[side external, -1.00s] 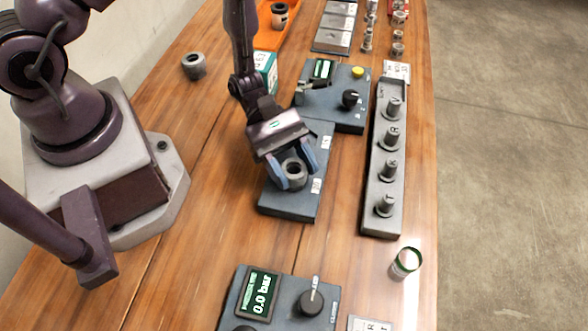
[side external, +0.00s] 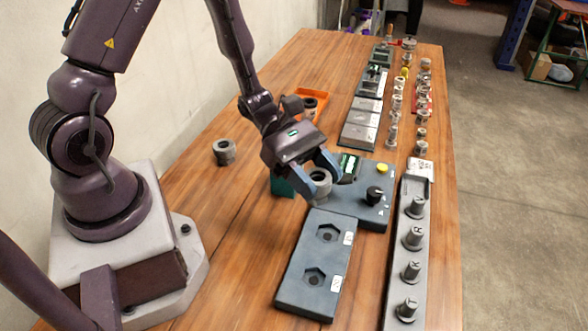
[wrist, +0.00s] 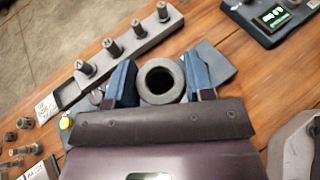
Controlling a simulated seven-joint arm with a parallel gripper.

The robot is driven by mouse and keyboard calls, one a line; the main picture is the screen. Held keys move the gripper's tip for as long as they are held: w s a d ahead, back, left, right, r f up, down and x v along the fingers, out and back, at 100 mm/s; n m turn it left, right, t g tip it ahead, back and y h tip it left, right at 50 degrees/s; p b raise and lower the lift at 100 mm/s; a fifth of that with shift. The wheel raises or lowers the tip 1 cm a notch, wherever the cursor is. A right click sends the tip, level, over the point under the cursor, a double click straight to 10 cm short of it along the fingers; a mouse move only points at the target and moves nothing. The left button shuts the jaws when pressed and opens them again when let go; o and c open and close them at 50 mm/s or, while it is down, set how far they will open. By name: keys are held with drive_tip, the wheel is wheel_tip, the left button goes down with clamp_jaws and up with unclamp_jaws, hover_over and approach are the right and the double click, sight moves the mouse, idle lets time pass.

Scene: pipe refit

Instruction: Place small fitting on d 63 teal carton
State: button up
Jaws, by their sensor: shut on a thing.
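My gripper (side external: 318,176) is shut on a grey ring-shaped fitting (side external: 320,190), held by its sides with its hole facing up. In the wrist view the fitting (wrist: 160,99) sits between the two blue fingers. It is above the near edge of the dark instrument box, just beyond the plate with two hexagonal recesses (side external: 315,262). The teal carton (side external: 281,187) stands just left of the fitting, mostly hidden behind my gripper; its top and its label cannot be read. Another grey fitting (side external: 224,152) stands alone on the table at left.
The instrument box (side external: 350,205) has a black knob and a yellow button. A grey rail with several lettered pegs (side external: 411,240) runs along the right. An orange tray (side external: 304,113) lies behind my gripper. The table left of the plate is clear.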

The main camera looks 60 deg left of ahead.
drive_tip(key=w+a+n+t+y, duration=0.1)
drive_tip(key=a+n+t, duration=0.1)
drive_tip(key=a, duration=0.3)
drive_tip(key=w+a+n+t+y, duration=0.1)
drive_tip(key=a+n+t, duration=0.1)
drive_tip(key=a, duration=0.4)
drive_tip(key=a+r+n+t+y, duration=0.1)
drive_tip(key=a+n+t, duration=0.1)
drive_tip(key=a, duration=0.4)
drive_tip(key=shift+w+r, duration=0.1)
drive_tip(key=shift+w, duration=0.3)
drive_tip(key=shift+f, duration=2.15)
drive_tip(key=shift+f, duration=0.1)
drive_tip(key=o, duration=0.9)
